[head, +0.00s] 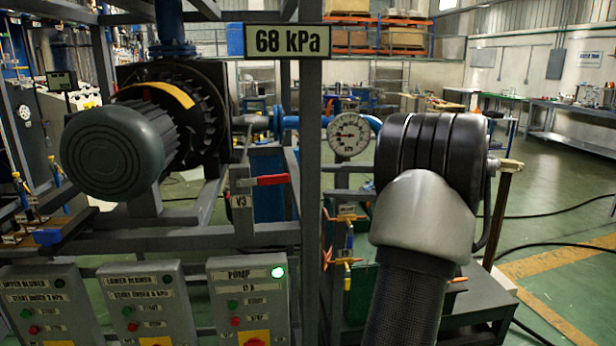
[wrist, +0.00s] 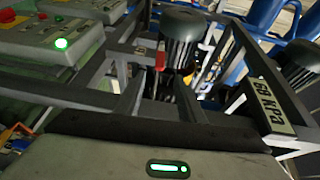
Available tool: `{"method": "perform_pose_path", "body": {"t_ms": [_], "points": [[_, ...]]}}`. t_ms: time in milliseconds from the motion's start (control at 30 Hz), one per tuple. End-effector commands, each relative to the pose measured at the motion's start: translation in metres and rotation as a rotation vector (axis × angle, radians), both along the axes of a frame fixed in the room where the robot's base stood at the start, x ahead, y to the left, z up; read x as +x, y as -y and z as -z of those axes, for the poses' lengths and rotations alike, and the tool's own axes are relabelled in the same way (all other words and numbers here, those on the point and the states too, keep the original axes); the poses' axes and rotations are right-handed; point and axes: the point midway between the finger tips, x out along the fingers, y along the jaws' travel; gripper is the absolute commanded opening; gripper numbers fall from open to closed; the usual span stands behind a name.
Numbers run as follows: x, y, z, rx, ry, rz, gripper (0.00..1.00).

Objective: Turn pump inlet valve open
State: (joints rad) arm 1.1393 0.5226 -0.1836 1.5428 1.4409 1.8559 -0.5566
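A valve with a red lever handle (head: 272,180) sits below the pump's pipe in the head view, by a tag (head: 241,201) reading V3. The lever lies about level. No label names it as the pump inlet valve. A red piece (wrist: 160,61) at the top middle of the wrist view looks like this handle. My gripper's housing (wrist: 150,155), with a green light, fills the bottom of the wrist view, apart from the red piece. My arm is at the right in the head view, and the gripper end is hidden there.
A grey motor and pump (head: 118,150) stand on the steel frame, with a 68 kPa display (head: 288,41) and a dial gauge (head: 349,134). The PUMP box (head: 248,300) has a lit green lamp. Frame posts (head: 310,200) stand between valve and arm. Open floor lies right.

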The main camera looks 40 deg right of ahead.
Motion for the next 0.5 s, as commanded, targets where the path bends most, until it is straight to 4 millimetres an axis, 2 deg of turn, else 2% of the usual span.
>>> {"method": "perform_pose_path", "body": {"t_ms": [100,200,500], "points": [[-0.017,0.012,-0.002,0.001,0.000,0.002,0.36],[-0.025,0.016,-0.002,0.001,0.001,0.000,0.36],[-0.030,0.019,-0.002,0.001,0.001,-0.002,0.36]]}}
